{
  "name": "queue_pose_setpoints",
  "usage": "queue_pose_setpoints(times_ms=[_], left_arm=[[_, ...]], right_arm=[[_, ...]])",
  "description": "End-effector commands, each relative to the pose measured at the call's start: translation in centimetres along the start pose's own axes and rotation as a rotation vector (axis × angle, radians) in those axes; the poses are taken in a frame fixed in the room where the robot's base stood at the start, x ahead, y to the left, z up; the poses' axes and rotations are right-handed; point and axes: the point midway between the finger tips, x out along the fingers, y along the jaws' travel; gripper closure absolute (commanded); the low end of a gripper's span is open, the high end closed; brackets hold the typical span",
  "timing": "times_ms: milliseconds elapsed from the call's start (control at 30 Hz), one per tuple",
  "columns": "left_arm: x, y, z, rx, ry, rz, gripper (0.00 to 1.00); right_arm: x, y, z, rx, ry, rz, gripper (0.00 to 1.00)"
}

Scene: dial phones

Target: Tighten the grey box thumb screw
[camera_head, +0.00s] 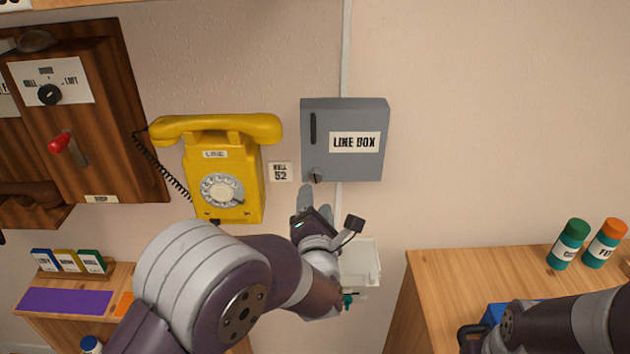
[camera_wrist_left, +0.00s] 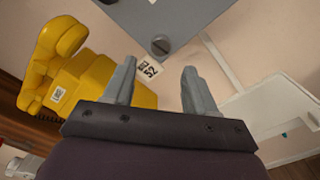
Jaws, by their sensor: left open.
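The grey line box (camera_head: 345,112) hangs on the wall right of the yellow phone. Its thumb screw (camera_head: 317,177) is a small dark knob at the box's lower left corner. In the left wrist view the slotted screw (camera_wrist_left: 160,45) sits ahead of the fingertips, on the corner of the grey box (camera_wrist_left: 185,18). My left gripper (camera_head: 314,196) is just below the screw; in the left wrist view its fingers (camera_wrist_left: 158,72) are open, with empty space between them and apart from the screw. My right arm shows at the lower right, but its gripper is not clearly visible.
The yellow dial phone (camera_head: 224,165) hangs left of the box, with a small "52" label (camera_head: 281,172) between them. A white tray (camera_head: 362,262) is below the box, partly behind my arm. A wooden cabinet (camera_head: 470,275) at right holds two bottles (camera_head: 568,246).

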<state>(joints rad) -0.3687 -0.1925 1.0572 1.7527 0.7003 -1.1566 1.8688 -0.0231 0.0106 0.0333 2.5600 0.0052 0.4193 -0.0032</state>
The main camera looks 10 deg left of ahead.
Motion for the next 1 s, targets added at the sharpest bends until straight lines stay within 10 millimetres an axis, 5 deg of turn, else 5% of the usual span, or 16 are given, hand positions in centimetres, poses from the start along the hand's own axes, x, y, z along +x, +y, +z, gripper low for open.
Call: queue_pose_setpoints(times_ms=[300, 667, 700, 867, 1000], left_arm=[[6.4, 0.1, 0.1, 0.002, 0.000, -0.002, 0.43], [7.3, 0.0, 0.0, 0.003, -0.001, -0.002, 0.43], [7.3, 0.0, 0.0, 0.003, -0.001, -0.002, 0.47], [7.3, -0.1, 0.0, 0.003, -0.001, -0.003, 0.99], [7.3, -0.1, 0.0, 0.005, -0.001, -0.003, 1.00]], right_arm=[[-1.6, 0.0, -0.2, 0.000, 0.000, 0.000, 1.00], [-1.7, 0.0, -0.2, 0.000, 0.000, 0.000, 1.00], [-1.7, 0.0, -0.2, 0.000, 0.000, 0.000, 1.00], [-1.7, 0.0, -0.2, 0.000, 0.000, 0.000, 1.00], [-1.6, 0.0, -0.2, 0.000, 0.000, 0.000, 1.00]])
